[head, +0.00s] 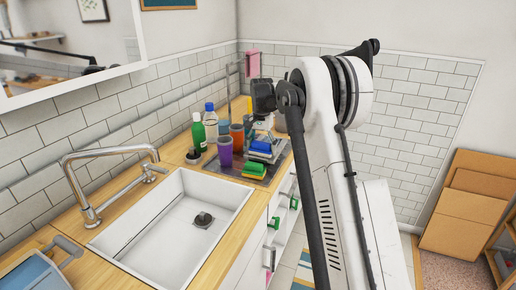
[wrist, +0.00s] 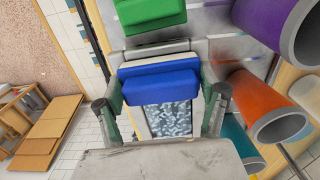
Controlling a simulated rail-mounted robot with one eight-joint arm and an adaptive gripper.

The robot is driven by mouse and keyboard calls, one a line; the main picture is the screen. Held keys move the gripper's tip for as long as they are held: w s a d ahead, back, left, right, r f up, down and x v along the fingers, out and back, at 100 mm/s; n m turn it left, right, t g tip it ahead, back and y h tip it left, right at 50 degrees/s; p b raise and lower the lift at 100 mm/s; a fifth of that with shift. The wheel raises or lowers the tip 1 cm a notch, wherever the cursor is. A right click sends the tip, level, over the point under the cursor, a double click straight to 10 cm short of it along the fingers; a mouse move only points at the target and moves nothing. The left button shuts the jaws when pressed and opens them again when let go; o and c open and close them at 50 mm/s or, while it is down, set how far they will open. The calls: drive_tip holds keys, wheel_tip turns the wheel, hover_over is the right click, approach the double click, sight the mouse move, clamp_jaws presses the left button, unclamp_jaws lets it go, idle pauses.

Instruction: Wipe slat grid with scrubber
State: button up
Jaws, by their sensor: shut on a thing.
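A blue scrubber with a pale layer (wrist: 158,86) sits between the two fingers of my gripper (wrist: 162,92) in the wrist view. The fingers are shut on its sides. In the head view the blue scrubber (head: 261,147) is below my wrist, over a dark grey tray-like surface (head: 238,165) on the counter. I cannot make out slats on that surface, nor whether the scrubber touches it. A green and yellow sponge (head: 253,170) lies close by; its green top (wrist: 150,12) shows at the top of the wrist view.
A purple cup (head: 225,151) and an orange cup (head: 237,137) stand close to the scrubber. Green (head: 198,133) and white-blue (head: 211,122) bottles stand behind them. A white sink (head: 165,232) with a tap (head: 95,165) is nearer. Cardboard boxes (head: 462,215) are at the right.

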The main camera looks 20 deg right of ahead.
sight(277, 140)
drive_tip(key=shift+w+d+p, duration=1)
drive_tip(key=shift+w+d, duration=2.1)
drive_tip(key=shift+d, duration=0.05)
drive_tip(key=shift+w+d+p, duration=1.1)
drive_tip(key=shift+w+d, duration=0.4)
drive_tip(key=shift+d, duration=0.15)
drive_tip(key=shift+s, duration=0.1)
drive_tip(key=shift+s+d+b, duration=0.6)
drive_tip(key=shift+s+d, duration=0.2)
drive_tip(key=shift+s, duration=0.1)
